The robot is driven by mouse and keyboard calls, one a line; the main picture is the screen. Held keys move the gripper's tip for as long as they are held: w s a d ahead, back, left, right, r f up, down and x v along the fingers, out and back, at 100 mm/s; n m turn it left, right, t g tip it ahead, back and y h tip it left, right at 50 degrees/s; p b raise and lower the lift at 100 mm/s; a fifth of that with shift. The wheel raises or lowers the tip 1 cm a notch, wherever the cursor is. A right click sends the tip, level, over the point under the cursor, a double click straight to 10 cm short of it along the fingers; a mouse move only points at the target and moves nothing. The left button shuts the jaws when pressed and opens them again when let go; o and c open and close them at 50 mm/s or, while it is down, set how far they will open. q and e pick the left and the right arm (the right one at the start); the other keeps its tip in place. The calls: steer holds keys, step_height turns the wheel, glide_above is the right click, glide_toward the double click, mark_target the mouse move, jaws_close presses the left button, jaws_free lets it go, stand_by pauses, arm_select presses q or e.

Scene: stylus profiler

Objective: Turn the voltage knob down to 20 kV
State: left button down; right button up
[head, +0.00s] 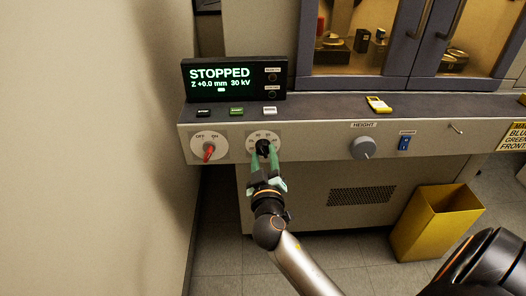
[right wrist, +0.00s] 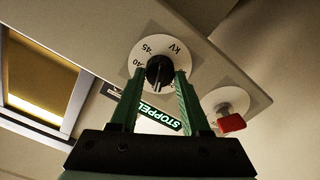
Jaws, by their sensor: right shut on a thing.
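The voltage knob (head: 263,147) is a black knob on a round white dial plate (head: 252,137) in the panel's front. My right gripper (head: 267,152) has its green fingers shut on the knob, one on each side. In the right wrist view the knob (right wrist: 158,69) sits between the fingertips of my right gripper (right wrist: 160,76), and the dial's "kV", "45" and "40" marks show. The knob's pointer is hard to make out. The display (head: 220,79) reads STOPPED, Z +0.0 mm, 30 kV. My left gripper is not in view.
A red OFF/ON switch (head: 209,152) is left of the dial. A grey HEIGHT knob (head: 364,148) and a blue rocker switch (head: 404,143) are to the right. Several small buttons line the ledge below the display. A yellow bin (head: 435,222) stands on the floor at right.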

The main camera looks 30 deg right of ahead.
jaws_close()
steer(key=n, duration=0.4)
steer(key=shift+n, duration=0.3)
steer(key=n, duration=0.3)
steer(key=shift+n, duration=0.3)
steer(key=n, duration=0.9)
steer(key=shift+n, duration=0.4)
steer(key=o, duration=1)
jaws_free()
